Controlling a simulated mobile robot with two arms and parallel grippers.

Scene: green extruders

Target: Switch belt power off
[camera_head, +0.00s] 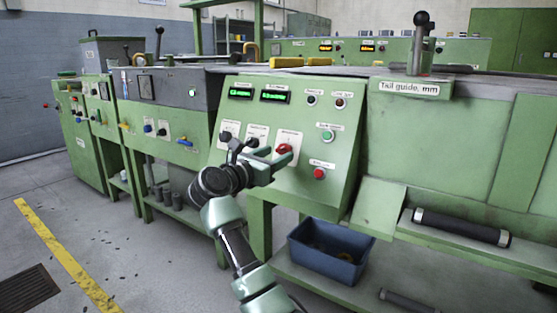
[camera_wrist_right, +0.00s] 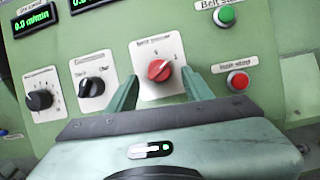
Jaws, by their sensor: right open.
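The red rotary knob (camera_head: 284,148) sits on a white label plate on the sloped green control panel (camera_head: 326,185). In the right wrist view the red knob (camera_wrist_right: 159,70) shows between and just beyond my fingertips; its pointer seems to aim up and right, near the mark 1. The lettering is blurred. My right gripper (camera_head: 277,156) is open and empty in front of the panel, its fingers on either side of the knob in the right wrist view (camera_wrist_right: 160,80). I cannot tell whether they touch the panel. My left gripper is not in view.
Black knobs (camera_wrist_right: 91,87) (camera_wrist_right: 39,99) are left of the red knob. A green button (camera_wrist_right: 226,16) and a red button (camera_wrist_right: 238,80) are at the right. Green displays (camera_head: 275,96) are above. A blue bin (camera_head: 330,250) is below the panel.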

